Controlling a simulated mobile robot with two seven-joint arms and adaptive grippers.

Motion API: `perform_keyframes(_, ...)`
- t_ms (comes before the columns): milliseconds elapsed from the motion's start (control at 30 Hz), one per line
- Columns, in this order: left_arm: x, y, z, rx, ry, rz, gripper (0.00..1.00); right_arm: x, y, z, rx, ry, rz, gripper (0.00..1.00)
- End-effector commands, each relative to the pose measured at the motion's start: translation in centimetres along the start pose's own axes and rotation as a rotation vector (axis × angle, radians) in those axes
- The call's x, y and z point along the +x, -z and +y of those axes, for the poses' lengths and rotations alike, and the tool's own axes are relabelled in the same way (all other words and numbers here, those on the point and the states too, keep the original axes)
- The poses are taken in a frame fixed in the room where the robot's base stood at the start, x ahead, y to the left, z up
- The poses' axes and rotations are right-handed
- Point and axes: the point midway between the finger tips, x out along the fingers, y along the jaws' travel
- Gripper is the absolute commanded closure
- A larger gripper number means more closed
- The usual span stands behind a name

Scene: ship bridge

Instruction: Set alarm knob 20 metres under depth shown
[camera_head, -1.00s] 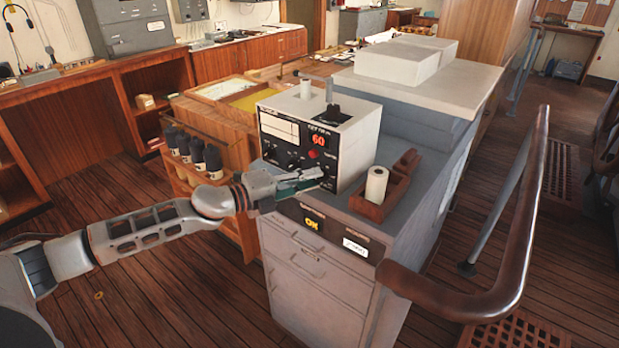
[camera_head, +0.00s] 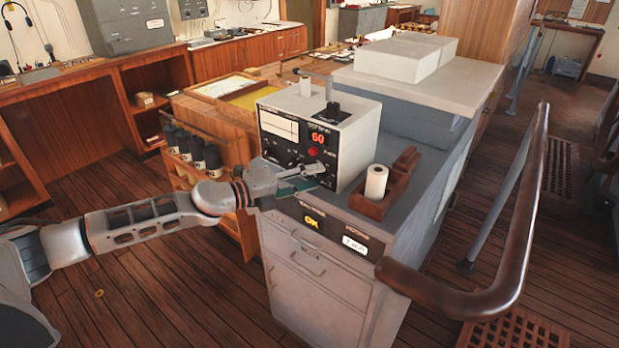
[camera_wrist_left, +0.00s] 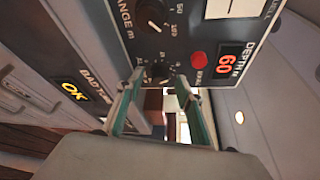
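The depth sounder (camera_head: 347,148) is a white box with a black front panel, standing on the grey cabinet. Its red depth display (camera_head: 317,138) reads 60, and it also shows in the left wrist view (camera_wrist_left: 222,65). In the wrist view a small black knob (camera_wrist_left: 159,72) with a scale sits low on the panel; its exact setting is too small to read. My left gripper (camera_wrist_left: 159,78) is open, its green-sided fingers on either side of this knob; I cannot tell whether they touch it. The gripper hides the knob in the head view (camera_head: 316,176). My right gripper is out of view.
A larger range knob (camera_wrist_left: 150,13) and a red button (camera_wrist_left: 199,59) are close to the fingers. A yellow OK sign (camera_head: 312,222) is on the cabinet front. A paper roll (camera_head: 376,182) stands in a wooden holder to the right. A brown handrail (camera_head: 490,290) is at front right.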

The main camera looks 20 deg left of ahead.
Motion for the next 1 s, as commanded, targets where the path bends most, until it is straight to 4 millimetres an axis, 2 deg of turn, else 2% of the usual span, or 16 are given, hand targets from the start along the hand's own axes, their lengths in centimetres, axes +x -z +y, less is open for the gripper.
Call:
perform_keyframes(200,-0.1,-0.1,0.0,0.0,0.0,-0.001,0.63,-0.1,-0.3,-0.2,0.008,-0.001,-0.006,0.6)
perform_keyframes(333,-1.0,-0.1,0.1,-0.001,0.0,-0.002,0.63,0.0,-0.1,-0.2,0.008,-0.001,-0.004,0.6)
perform_keyframes(700,-6.8,0.0,0.2,-0.002,-0.003,-0.001,0.63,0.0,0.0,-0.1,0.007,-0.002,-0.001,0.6)
perform_keyframes(1000,-10.3,0.0,0.2,-0.004,-0.002,-0.001,0.63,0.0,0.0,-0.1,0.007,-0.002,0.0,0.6)
